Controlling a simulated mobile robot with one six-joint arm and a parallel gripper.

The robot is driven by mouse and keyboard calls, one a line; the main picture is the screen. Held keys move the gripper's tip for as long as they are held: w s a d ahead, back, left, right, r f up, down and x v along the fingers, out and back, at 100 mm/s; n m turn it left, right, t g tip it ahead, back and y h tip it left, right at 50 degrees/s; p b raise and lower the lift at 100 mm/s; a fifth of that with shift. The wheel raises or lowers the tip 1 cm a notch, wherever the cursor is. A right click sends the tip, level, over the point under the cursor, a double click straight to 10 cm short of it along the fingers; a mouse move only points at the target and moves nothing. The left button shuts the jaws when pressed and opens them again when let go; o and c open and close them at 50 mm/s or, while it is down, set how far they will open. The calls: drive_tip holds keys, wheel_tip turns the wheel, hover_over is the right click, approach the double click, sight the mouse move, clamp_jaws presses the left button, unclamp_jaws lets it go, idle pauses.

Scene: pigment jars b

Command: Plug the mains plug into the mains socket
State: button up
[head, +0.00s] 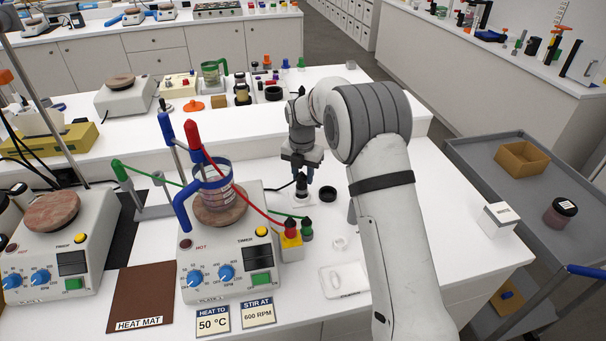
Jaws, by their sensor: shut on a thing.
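My gripper (301,178) points down over the white bench, right of the middle hotplate, and is shut on the black mains plug (301,187). A dark cord runs from the plug to the left, toward the hotplate (232,272). The pale mains socket (295,202) is directly below the plug on the bench. The plug looks upright and very close to the socket. I cannot tell whether its pins are in, because the contact is small and partly hidden.
A black ring-shaped item (328,193) lies just right of the socket. A yellow block with red and green plugs (291,243) stands in front, with red and green leads. A glass beaker (215,188) sits on the hotplate. A white tray (344,279) lies nearer me.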

sight(302, 173)
drive_tip(key=shift+f+b, duration=0.7)
drive_tip(key=shift+f, duration=0.5)
drive_tip(key=o, duration=1.1)
wheel_tip(302, 173, up, 8)
drive_tip(key=shift+s+a+f+b, duration=0.1)
drive_tip(key=shift+f+b, duration=0.05)
drive_tip(key=shift+b, duration=0.5)
